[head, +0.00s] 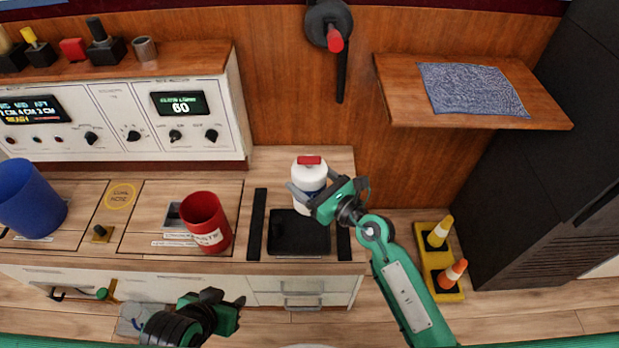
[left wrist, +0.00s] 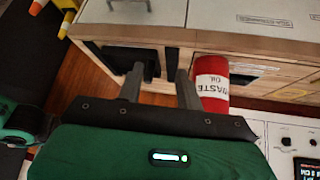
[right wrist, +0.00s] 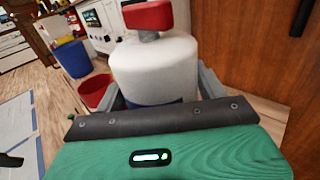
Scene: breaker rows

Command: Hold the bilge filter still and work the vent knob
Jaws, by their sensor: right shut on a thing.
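The bilge filter is a white canister (head: 309,175) with a red vent knob (head: 309,160) on top, at the back of the counter behind a black tray. My right gripper (head: 308,194) is shut around its body. The right wrist view shows the white body (right wrist: 155,65) between the fingers, the red knob (right wrist: 148,15) above them, and a blue band low down, partly hidden. The canister looks upright; its base is hidden. My left gripper (head: 240,304) is low in front of the counter, away from the filter. Its fingers (left wrist: 158,85) are apart and empty.
A black tray (head: 300,240) lies on the counter before the filter. A red waste can (head: 205,222) stands to its left, a blue bin (head: 30,200) further left. A wooden shelf (head: 540,95) juts out at upper right. Yellow stands with cones (head: 440,262) are at right.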

